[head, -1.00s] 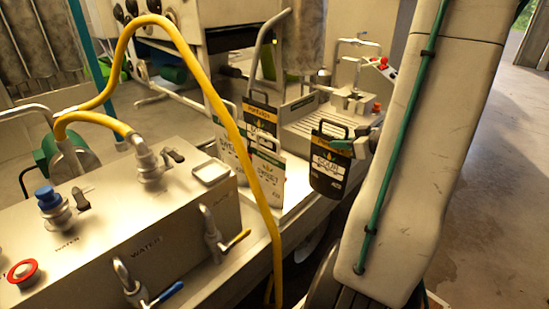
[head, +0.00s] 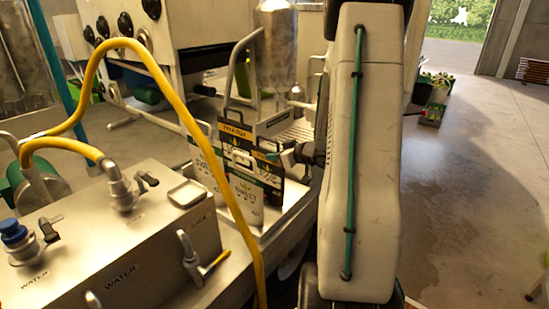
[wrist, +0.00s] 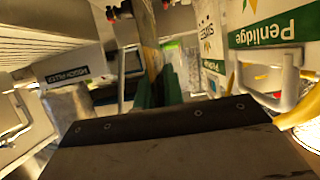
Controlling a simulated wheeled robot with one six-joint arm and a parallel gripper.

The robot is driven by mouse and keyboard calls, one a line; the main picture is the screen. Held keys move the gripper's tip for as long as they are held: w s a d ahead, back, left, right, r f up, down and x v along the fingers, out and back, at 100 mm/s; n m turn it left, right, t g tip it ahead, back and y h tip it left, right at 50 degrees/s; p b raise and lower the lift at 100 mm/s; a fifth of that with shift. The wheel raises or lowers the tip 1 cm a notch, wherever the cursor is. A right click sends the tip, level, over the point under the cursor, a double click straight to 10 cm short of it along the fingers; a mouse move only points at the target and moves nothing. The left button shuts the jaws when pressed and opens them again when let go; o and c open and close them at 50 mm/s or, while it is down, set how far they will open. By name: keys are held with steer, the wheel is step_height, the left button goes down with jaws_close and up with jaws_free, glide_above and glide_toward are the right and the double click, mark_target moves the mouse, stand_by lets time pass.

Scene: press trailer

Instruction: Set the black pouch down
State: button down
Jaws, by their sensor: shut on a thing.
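My gripper (head: 288,156) is shut on a black pouch (head: 270,168), holding it from the right side. In the head view the pouch is upright and partly hidden behind a white pouch with a green label (head: 247,194). Another black pouch with a yellow label (head: 235,131) stands behind, and another white pouch (head: 205,158) stands to the left. In the wrist view my green fingertips (wrist: 158,88) close on a narrow dark edge, and white pouches (wrist: 275,25) show at upper right. The held pouch's bottom is hidden, so I cannot tell whether it touches the pale surface below.
A yellow hose (head: 182,95) arches in front of the pouches. A steel box with taps (head: 150,240) stands at the left front. A metal cylinder (head: 276,45) rises behind. My arm hides the right of the counter; open floor (head: 470,180) lies beyond it.

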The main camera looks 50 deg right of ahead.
steer(key=shift+f, duration=0.2)
steer(key=c, duration=1.5)
jaws_free()
steer(key=shift+f, duration=0.15)
